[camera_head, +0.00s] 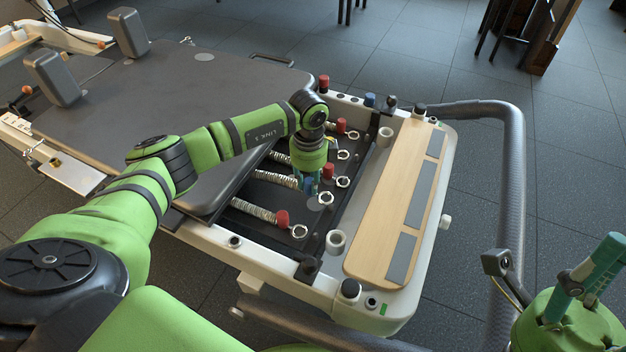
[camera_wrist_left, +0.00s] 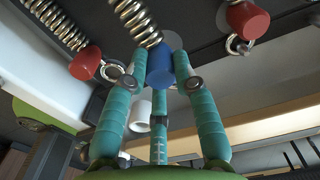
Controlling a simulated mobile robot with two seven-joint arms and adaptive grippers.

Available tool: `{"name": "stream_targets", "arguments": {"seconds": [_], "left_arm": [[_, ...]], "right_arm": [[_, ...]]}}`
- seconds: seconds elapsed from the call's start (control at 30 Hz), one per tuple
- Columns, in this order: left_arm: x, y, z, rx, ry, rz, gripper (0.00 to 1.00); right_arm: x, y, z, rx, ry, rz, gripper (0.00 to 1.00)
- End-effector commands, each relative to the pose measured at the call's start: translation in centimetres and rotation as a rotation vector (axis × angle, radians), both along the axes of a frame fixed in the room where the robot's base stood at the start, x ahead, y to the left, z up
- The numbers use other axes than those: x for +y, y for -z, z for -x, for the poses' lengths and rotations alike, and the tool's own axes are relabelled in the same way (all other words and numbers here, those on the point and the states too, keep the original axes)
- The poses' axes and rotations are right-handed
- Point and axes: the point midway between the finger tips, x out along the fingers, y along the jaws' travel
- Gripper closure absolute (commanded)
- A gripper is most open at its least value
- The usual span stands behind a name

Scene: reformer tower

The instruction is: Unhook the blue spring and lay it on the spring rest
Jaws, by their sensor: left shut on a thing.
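My left gripper (camera_head: 312,188) is among the springs at the end of the reformer. In the left wrist view its teal fingers (camera_wrist_left: 165,85) are shut around the blue end cap (camera_wrist_left: 158,62) of a metal coil spring (camera_wrist_left: 135,20). In the head view that spring's coil (camera_head: 278,179) runs left from the fingers, which mostly cover its cap. I cannot tell whether its hook is still on an eyelet. A wooden board with grey pads (camera_head: 383,222), possibly the spring rest, lies to the right. My right gripper (camera_head: 597,270) is at the lower right, its jaw state unclear.
Red-capped springs lie on both sides, one nearer (camera_head: 283,218) and others farther (camera_head: 341,125). A white cup-like holder (camera_head: 336,241) stands before the board. A grey tubular rail (camera_head: 516,180) curves around the right end. The board's surface is clear.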

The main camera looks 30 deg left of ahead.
Motion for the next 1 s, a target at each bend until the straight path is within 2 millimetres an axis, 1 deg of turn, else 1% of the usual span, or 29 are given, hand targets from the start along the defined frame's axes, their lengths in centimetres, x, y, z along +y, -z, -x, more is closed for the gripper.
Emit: {"name": "stream_targets", "arguments": {"seconds": [0.6,1.0], "left_arm": [[2.4,-0.2,0.1,-0.001,0.0,0.002,1.0],[2.5,0.0,0.1,-0.001,0.0,0.001,1.0]], "right_arm": [[0.0,-0.5,0.0,0.0,0.0,0.0,0.44],[0.0,-0.5,0.0,0.0,0.0,0.0,0.44]]}}
